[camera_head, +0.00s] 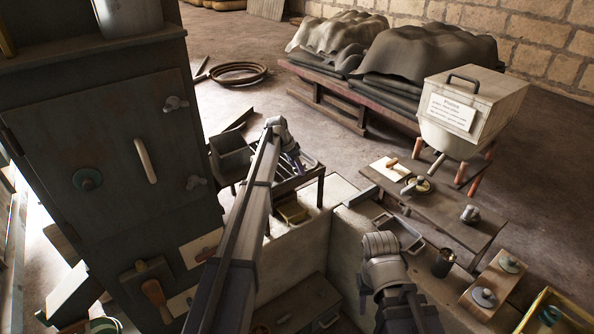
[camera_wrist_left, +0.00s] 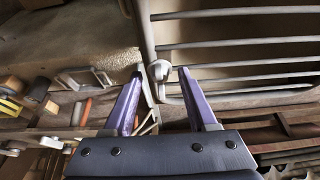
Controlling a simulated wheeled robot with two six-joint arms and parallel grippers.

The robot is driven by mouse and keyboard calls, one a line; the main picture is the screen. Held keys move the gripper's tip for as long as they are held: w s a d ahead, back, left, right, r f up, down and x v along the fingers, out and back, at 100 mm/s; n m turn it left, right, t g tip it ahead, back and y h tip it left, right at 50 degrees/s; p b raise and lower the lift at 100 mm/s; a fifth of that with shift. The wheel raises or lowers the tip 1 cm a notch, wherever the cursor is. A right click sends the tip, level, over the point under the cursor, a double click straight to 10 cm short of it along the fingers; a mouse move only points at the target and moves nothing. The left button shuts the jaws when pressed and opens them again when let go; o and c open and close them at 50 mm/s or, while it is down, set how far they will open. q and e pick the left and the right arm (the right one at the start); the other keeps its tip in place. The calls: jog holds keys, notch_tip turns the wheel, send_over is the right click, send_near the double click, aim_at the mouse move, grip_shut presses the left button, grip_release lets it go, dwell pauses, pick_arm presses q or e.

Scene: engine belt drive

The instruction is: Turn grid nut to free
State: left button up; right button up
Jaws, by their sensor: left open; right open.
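The grid (camera_wrist_left: 235,60) is a grey metal frame with parallel bars, large in the left wrist view. In the head view the grid (camera_head: 309,166) lies past the end of my left arm. The grid nut (camera_wrist_left: 160,70) is a small pale grey winged piece at the frame's corner. My left gripper (camera_wrist_left: 161,74) is open, its purple fingertips on either side of the nut; I cannot tell whether they touch it. In the head view my left gripper (camera_head: 298,162) is small and partly hidden. My right gripper (camera_head: 363,294) points down at lower centre, mostly hidden behind its wrist.
A tall dark cabinet (camera_head: 100,130) with wing nuts stands at left. A low wall (camera_head: 345,240) runs between my arms. A wooden bench (camera_head: 440,205) with small parts and a white box (camera_head: 470,110) labelled with a card are at right. Open floor (camera_head: 260,110) lies behind.

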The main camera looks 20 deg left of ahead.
pick_arm(q)
grip_shut()
dwell(0.3)
jog(key=shift+n, duration=0.3)
jog(key=n, duration=0.1)
jog(key=n+y, duration=0.1)
jog(key=n, duration=0.1)
jog(key=shift+s+d+n+t+y, duration=0.15)
jog(key=shift+d+n+t+y, duration=0.15)
jog(key=shift+n, duration=0.1)
jog(key=n+y, duration=0.1)
jog(key=n, duration=0.3)
jog(key=shift+d+n+y, duration=0.15)
jog(key=shift+n+y, duration=0.15)
jog(key=shift+y, duration=0.1)
jog(key=n, duration=0.2)
jog(key=n+y, duration=0.1)
jog(key=n, duration=0.1)
jog(key=shift+d+y, duration=0.2)
jog(key=shift+y, duration=0.1)
jog(key=shift+w+d+n+g+y, duration=0.1)
jog(key=shift+n+g+y, duration=0.25)
jog(key=shift+n, duration=0.85)
jog(key=shift+w+d+n+g+y, duration=0.1)
jog(key=shift+n+g+y, duration=0.2)
jog(key=shift+n, duration=0.9)
